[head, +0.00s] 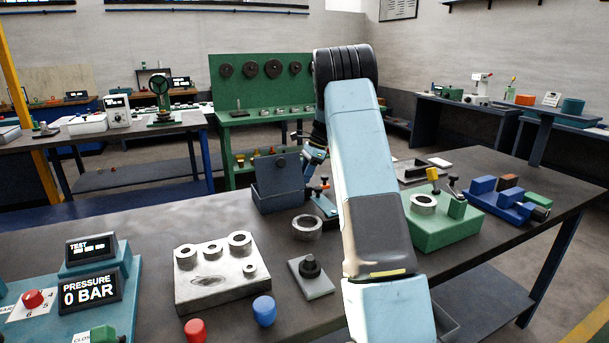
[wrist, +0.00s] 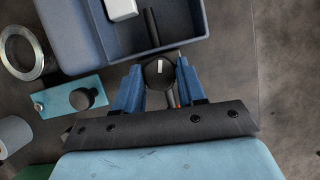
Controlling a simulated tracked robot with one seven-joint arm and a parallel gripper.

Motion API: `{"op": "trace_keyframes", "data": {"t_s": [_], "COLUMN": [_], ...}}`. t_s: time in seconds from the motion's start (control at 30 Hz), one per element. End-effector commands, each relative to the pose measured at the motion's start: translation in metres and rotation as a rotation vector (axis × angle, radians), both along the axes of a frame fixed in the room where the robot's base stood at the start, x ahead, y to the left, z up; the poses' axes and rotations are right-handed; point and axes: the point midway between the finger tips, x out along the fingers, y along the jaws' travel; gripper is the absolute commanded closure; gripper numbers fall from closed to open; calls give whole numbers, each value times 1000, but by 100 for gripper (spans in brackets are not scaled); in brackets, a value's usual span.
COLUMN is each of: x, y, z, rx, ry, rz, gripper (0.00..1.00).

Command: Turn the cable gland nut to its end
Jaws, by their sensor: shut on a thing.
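The cable gland nut (wrist: 159,72) is a dark round cap with a white mark, at the outer wall of an open blue box (wrist: 88,62). In the wrist view the blue fingers of my gripper (wrist: 159,76) are shut on the nut, one on each side. A black cable (wrist: 151,27) runs into the box in line with the nut. A thin reddish and dark piece (wrist: 172,98) shows between the fingers. In the head view the box (head: 281,184) stands mid-bench, and my gripper (head: 312,155) is at its right side. The nut cannot be made out there.
A steel ring (wrist: 22,52), a light blue plate with a black knob (wrist: 72,100) and a grey cylinder (wrist: 14,135) lie close by. A grey block with rings (head: 220,273), a green fixture (head: 432,228) and a pressure panel (head: 92,292) stand on the bench.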

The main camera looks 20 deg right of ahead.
Motion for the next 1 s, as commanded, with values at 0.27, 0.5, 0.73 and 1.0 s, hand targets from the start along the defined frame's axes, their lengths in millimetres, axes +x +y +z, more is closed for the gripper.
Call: {"op": "trace_keyframes", "data": {"t_s": [0.27, 0.5, 0.73, 1.0], "x": [2, 2, 2, 1], "y": [3, 3, 2, 1], "z": [1, 2, 1, 1], "rx": [2, 1, 1, 1], "ry": [-5, -6, -5, -2], "rz": [-31, -31, -31, -32], "gripper": [91, 91, 46, 35]}}
